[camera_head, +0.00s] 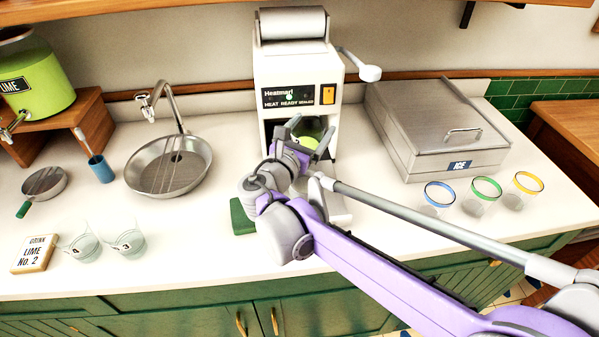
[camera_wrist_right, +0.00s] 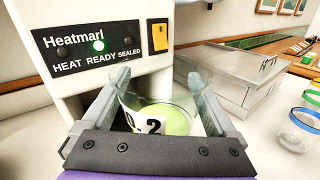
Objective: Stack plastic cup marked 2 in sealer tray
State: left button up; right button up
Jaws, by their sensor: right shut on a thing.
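My right gripper (camera_head: 308,137) is shut on a clear plastic cup (camera_head: 309,126) that holds green liquid. In the right wrist view the cup (camera_wrist_right: 165,92) sits between the two fingers of the gripper (camera_wrist_right: 160,95), its label partly cut off but showing a 2. The cup is in front of the opening of the white Heatmarl sealer (camera_head: 270,80). My left gripper is not in view.
A sink (camera_head: 160,178), a lime dispenser (camera_head: 38,80), an ICE bin (camera_head: 440,125) and cups with blue, green and yellow rims (camera_head: 484,192) surround the sealer. The front counter is mostly clear.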

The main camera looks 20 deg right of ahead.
aim_at(312, 147)
jog(key=f, duration=0.5)
jog(key=shift+s+f+b, duration=0.1)
jog(key=shift+s+b, duration=0.15)
jog(key=shift+b, duration=0.15)
jog(key=shift+w+f, duration=0.1)
jog(key=shift+f, duration=2.2)
jog(key=shift+b, duration=0.3)
jog(key=shift+f, duration=0.35)
jog(key=o, duration=1.2)
jog(key=shift+r, duration=0.1)
